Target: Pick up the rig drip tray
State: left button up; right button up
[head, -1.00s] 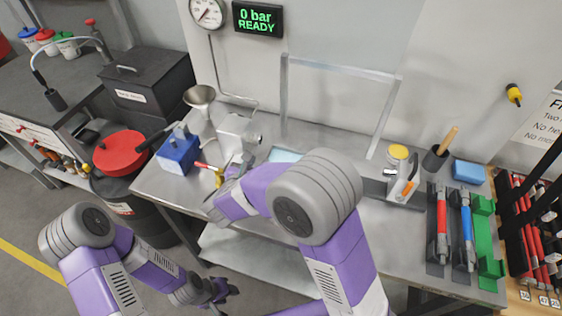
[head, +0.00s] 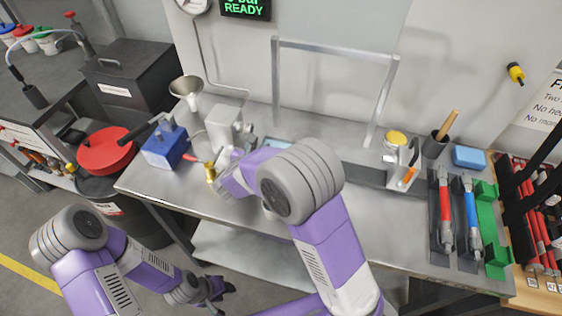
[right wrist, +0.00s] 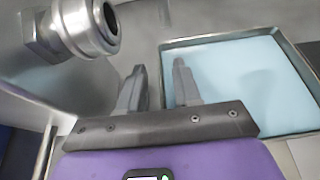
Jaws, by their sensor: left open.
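The rig drip tray (right wrist: 218,41) is a shallow metal tray with a pale blue inside. It fills the right of the right wrist view; in the head view only a pale bluish sliver (head: 277,142) shows behind my right arm. My right gripper (right wrist: 159,66) is open and empty, its fingers on either side of the tray's left wall in the picture. I cannot tell whether they touch it. The head view mostly hides this gripper behind its own arm. My left gripper (head: 213,297) is open and empty, low in front of the bench.
A metal fitting (right wrist: 75,25) overhangs left of the right gripper. On the bench (head: 290,222) stand a blue box (head: 165,148), a funnel (head: 186,90), a brass valve (head: 210,173) and a metal frame (head: 335,49). Tool holders (head: 485,230) lie at the right. The bench's front middle is clear.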

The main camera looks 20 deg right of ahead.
jog(key=shift+c, duration=0.2)
grip_shut()
jog(key=shift+r, duration=0.15)
